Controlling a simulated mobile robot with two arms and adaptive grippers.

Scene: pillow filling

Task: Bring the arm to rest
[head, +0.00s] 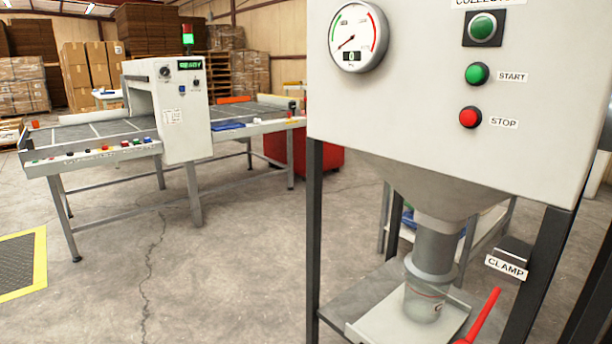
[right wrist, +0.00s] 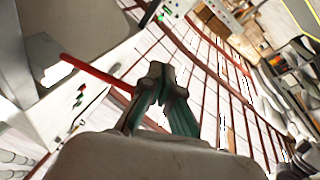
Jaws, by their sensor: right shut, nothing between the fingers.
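No arm or gripper of mine shows in the head view. My right gripper (right wrist: 160,82) shows in the right wrist view, its two fingers together with nothing held between them. A red lever (right wrist: 95,72) lies behind the fingers to the left in that view. The same red lever (head: 484,318) shows in the head view below the CLAMP label. Whether the fingertips touch the lever cannot be told. My left gripper is in neither view.
A filling machine (head: 420,120) with a gauge, START and STOP buttons and a funnel nozzle (head: 433,250) stands close on the right. A conveyor table (head: 100,135) stands at the back left. A yellow-edged mat (head: 20,262) lies at far left. Floor between is clear.

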